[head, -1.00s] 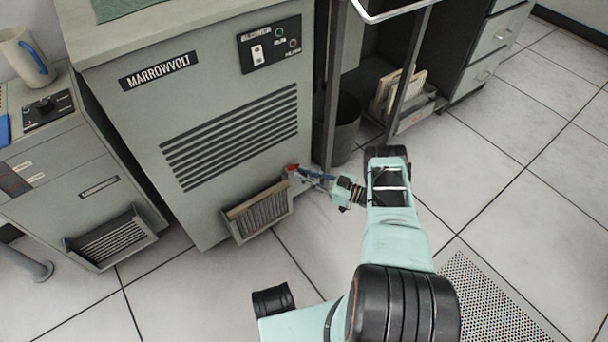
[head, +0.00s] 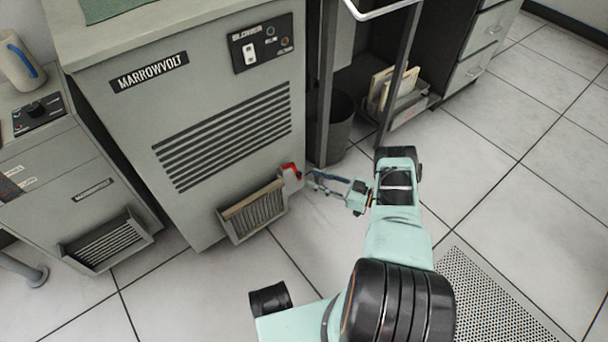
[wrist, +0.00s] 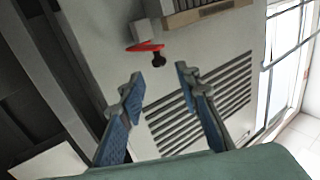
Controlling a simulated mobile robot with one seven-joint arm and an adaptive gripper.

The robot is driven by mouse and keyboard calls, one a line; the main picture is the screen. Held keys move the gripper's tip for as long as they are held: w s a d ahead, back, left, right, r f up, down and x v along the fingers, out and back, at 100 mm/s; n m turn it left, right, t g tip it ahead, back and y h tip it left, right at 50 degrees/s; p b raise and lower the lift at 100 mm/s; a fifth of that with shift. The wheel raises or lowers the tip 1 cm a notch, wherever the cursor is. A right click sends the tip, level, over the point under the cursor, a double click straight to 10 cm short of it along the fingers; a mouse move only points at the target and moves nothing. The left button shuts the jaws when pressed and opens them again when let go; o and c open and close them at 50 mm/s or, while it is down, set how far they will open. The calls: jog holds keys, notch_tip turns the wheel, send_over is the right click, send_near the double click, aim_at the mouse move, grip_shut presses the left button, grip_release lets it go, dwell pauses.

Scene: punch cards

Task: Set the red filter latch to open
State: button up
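The red filter latch (head: 290,168) sits on a small grey block at the lower right of the grey MARROWVOLT cabinet's front, beside the upper right end of the filter (head: 254,213). In the wrist view the latch (wrist: 147,47) is a flat red lever lying roughly crosswise, with a dark knob by its right end. The filter (wrist: 205,12) shows at the top edge there. My gripper (head: 314,181) is just right of the latch, apart from it. In the wrist view my gripper (wrist: 159,77) has its fingers spread, with nothing between them.
The cabinet (head: 185,110) has a vent grille (head: 225,135) above the filter and a switch panel (head: 262,44) near its top. A dark bin (head: 340,125) and a metal-legged frame stand close behind my gripper. Open tiled floor lies to the right.

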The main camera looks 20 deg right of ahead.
jog(key=v, duration=0.5)
dwell(0.4)
